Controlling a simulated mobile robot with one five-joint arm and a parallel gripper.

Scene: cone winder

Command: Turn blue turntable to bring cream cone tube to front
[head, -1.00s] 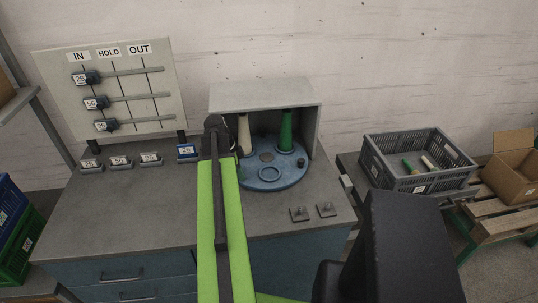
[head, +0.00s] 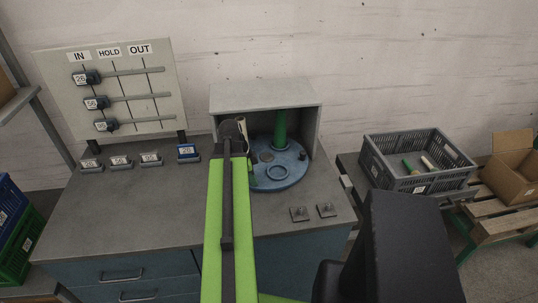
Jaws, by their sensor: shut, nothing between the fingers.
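The blue turntable (head: 292,177) sits in a grey open-fronted housing on the bench. A green cone tube (head: 280,128) stands upright at its back. The cream cone tube (head: 243,126) is at its left, mostly hidden behind the dark end of my arm. The turntable also carries a raised ring (head: 277,172) near the front and a small dark knob (head: 302,155) at the right. My gripper (head: 241,147) is at the turntable's left edge, shut and empty. Its fingertips are largely covered by my arm, so I cannot tell whether they touch the turntable.
The grey housing (head: 265,95) encloses the turntable at the back, top and sides. A slider board (head: 112,95) and several labelled blocks stand at the left. Two small fixtures (head: 299,214) lie at the bench's front right. A grey crate (head: 418,160) stands further right.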

